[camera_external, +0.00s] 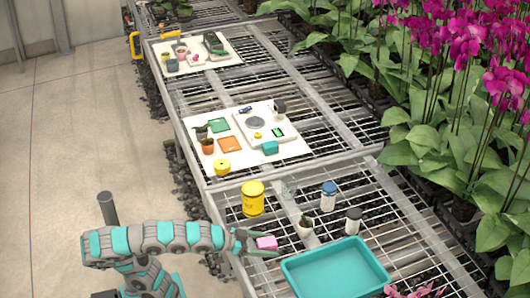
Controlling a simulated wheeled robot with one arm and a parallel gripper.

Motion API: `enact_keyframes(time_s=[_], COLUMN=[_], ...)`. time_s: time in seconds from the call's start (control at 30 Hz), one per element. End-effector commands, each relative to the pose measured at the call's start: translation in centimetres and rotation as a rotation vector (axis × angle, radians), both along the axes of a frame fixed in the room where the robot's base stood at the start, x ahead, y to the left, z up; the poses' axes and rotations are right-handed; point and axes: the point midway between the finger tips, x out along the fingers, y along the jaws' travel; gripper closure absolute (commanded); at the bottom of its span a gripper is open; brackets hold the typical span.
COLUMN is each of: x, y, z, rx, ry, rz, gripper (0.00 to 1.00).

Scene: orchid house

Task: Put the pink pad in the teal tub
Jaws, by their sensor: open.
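The pink pad (267,242) is a small pink block near the left edge of the near bench. My gripper (264,244) reaches in from the left with its fingers open, and the pad shows between or just beyond the fingertips. I cannot tell whether the fingers touch it. The fingers partly surround the pad and its underside is hidden. The teal tub (284,265) is a wide, shallow, open tray on the near bench, just right of and in front of the pad. Its visible floor is empty.
Orchids (430,130) line the right side. Pink blooms (415,292) overlap the tub's front right corner. The floor (90,130) at left is open.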

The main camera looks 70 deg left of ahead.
Motion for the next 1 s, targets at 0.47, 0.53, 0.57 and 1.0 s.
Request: enact_keyframes(time_s=[0.47, 0.53, 0.57, 1.0], x=[-1.5, -2.5, -2.9, -7.3], y=[0.2, 0.4, 0.4, 0.7], z=[0.6, 0.7, 0.7, 2.7], rx=[-0.003, -0.003, -0.003, -0.001], ry=[-0.009, -0.006, -0.006, -0.003], rz=[-0.001, 0.000, 0.001, 0.000], gripper=[0.18, 0.18, 0.18, 0.12])
